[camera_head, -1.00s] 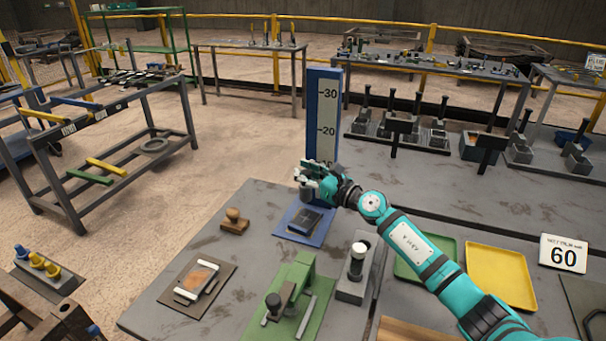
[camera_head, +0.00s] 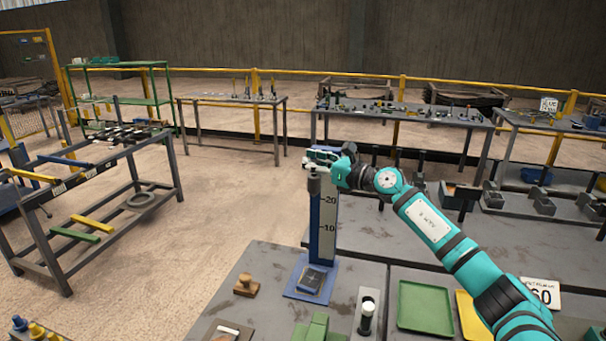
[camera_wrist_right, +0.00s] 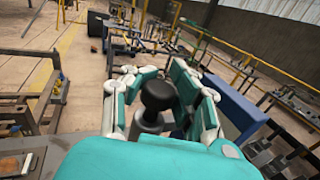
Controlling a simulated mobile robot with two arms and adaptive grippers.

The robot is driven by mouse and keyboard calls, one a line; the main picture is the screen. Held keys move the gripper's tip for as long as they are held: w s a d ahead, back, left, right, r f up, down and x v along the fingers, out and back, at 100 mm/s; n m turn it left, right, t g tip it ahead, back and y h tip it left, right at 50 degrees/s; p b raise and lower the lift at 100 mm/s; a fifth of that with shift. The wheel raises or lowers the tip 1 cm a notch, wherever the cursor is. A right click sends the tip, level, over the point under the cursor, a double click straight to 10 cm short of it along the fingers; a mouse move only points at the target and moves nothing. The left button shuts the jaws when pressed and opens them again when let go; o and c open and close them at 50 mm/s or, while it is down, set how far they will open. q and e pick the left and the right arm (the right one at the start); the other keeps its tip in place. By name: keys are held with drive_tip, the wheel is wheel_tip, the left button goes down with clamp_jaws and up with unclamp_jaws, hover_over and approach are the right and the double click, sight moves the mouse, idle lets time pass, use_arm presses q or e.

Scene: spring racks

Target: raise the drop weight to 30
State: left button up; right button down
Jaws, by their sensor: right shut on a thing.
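The drop weight (camera_head: 314,185) is a grey cylinder in front of the blue scale post (camera_head: 314,235), well above its base plate (camera_head: 310,284). The weight hangs above the 20 mark, near the top of the post. The 30 mark is hidden behind my right gripper (camera_head: 316,163). That gripper is shut on the weight's dark knob (camera_wrist_right: 157,95), which sits between the fingers in the right wrist view. The blue post (camera_wrist_right: 235,105) stands just right of the fingers there. My left gripper is not in view.
A wooden stamp (camera_head: 246,285) stands left of the base plate. A cylinder in a grey block (camera_head: 367,313), a green tray (camera_head: 425,306) and a 60 sign (camera_head: 541,294) are to the right. Air left of the post is clear.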

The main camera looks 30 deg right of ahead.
drive_tip(key=shift+r, duration=0.3)
drive_tip(key=shift+f, duration=0.1)
drive_tip(key=c, duration=1.8)
unclamp_jaws()
drive_tip(key=shift+o, duration=1.4)
drive_tip(key=shift+s+d, duration=0.15)
drive_tip(key=shift+s, duration=0.05)
drive_tip(key=shift+o, duration=1.2)
drive_tip(key=shift+s+d+r, duration=0.1)
drive_tip(key=shift+s+r, duration=0.1)
drive_tip(key=shift+s, duration=0.15)
drive_tip(key=shift+o, duration=1.3)
drive_tip(key=shift+s+d+r, duration=0.1)
drive_tip(key=shift+s, duration=0.15)
drive_tip(key=shift+w, duration=0.4)
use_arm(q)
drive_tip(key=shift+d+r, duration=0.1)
use_arm(e)
drive_tip(key=v, duration=1.2)
